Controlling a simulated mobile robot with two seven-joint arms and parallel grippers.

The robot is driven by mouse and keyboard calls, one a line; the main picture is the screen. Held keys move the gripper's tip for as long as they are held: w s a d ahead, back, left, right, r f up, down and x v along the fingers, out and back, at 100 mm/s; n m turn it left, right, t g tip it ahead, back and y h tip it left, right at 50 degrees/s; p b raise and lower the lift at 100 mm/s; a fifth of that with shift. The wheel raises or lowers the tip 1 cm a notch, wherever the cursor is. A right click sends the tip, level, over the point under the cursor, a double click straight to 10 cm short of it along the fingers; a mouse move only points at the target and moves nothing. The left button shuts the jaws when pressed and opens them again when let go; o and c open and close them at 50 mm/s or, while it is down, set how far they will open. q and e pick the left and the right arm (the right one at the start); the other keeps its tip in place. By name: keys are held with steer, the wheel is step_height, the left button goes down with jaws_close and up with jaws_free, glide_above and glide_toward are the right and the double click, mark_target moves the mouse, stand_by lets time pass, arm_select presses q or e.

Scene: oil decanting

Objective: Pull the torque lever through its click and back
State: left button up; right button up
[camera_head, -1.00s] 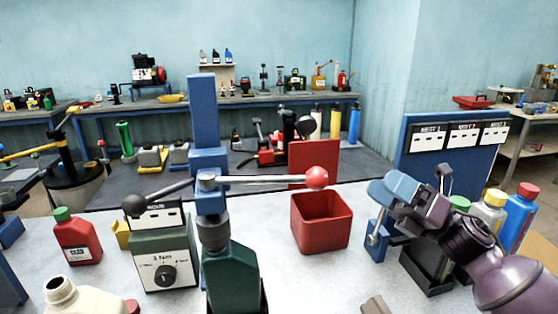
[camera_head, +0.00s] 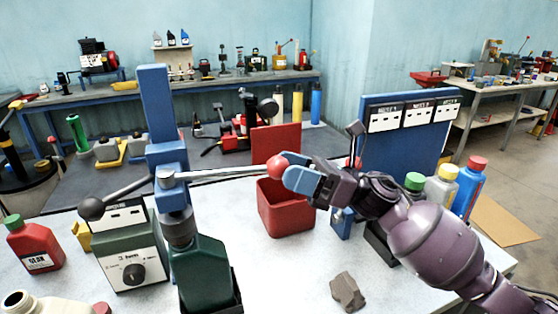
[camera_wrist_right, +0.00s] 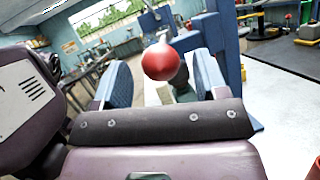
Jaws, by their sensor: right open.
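The torque lever (camera_head: 225,173) is a silver bar running sideways from a blue post (camera_head: 160,115), with a red ball knob (camera_head: 277,166) at its right end and a dark ball (camera_head: 91,208) at its left end. My right gripper (camera_head: 290,176) is at the red knob, its blue fingers partly covering it. In the right wrist view the red knob (camera_wrist_right: 161,62) shows between the two open fingers (camera_wrist_right: 165,82), apparently without being squeezed. A dark green bottle (camera_head: 205,275) stands under the post. My left gripper is not in view.
A red bin (camera_head: 285,208) stands below the lever's right end. A grey box with a dial (camera_head: 132,262) and a red bottle (camera_head: 34,245) stand at left. Several bottles (camera_head: 440,186) stand at right by a blue panel (camera_head: 400,150). A brown lump (camera_head: 347,291) lies in front.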

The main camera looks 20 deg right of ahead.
mark_target(234, 173)
steer(key=shift+x, duration=1.35)
jaws_close()
